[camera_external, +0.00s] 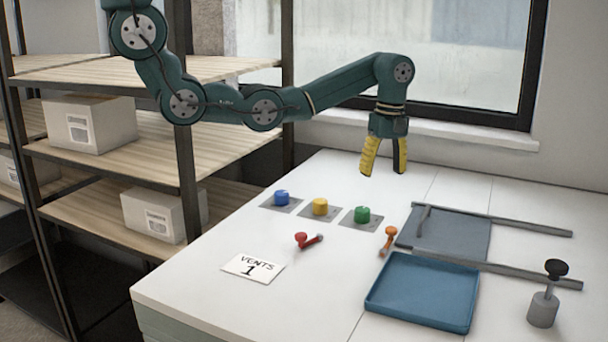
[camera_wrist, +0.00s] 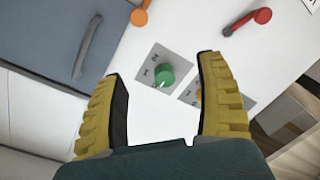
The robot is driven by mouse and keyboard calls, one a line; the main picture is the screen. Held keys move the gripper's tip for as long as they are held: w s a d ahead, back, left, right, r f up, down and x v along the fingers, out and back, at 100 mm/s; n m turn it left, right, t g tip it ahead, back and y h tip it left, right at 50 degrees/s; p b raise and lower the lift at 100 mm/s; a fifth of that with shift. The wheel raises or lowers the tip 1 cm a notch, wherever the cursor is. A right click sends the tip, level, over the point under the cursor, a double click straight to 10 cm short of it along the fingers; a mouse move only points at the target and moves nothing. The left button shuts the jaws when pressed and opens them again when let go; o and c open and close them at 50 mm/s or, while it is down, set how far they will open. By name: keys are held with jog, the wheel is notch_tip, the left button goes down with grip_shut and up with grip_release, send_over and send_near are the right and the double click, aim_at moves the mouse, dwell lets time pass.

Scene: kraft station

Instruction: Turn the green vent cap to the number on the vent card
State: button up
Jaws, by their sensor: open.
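The green vent cap (camera_external: 362,214) sits on a grey square plate at the right end of a row of three caps. In the wrist view the green cap (camera_wrist: 165,76) has a pale pointer mark, and dark numbers are printed on its plate (camera_wrist: 148,74); I cannot read where it points with certainty. The vent card (camera_external: 253,268) lies flat at the front left of the table and reads "VENTS 1". My gripper (camera_external: 383,172) is open and empty, pointing down above the table behind the green cap. Its fingers (camera_wrist: 163,85) frame the green cap in the wrist view.
A yellow cap (camera_external: 320,206) and a blue cap (camera_external: 282,198) stand left of the green one. A red tool (camera_external: 308,240) and an orange tool (camera_external: 388,240) lie nearby. A blue tray (camera_external: 422,290), a grey panel between rails (camera_external: 450,235) and a grey weight (camera_external: 543,308) occupy the right.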

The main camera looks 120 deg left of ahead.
jog(key=n, duration=0.2)
send_near(363, 209)
jog(key=f, duration=0.3)
jog(key=f+b, duration=0.1)
jog(key=f, duration=0.3)
jog(key=f+b, duration=0.1)
jog(key=f, duration=0.2)
jog(key=shift+s+d+f, duration=0.2)
jog(key=shift+d+f, duration=0.15)
jog(key=shift+f, duration=0.05)
jog(key=c, duration=1.2)
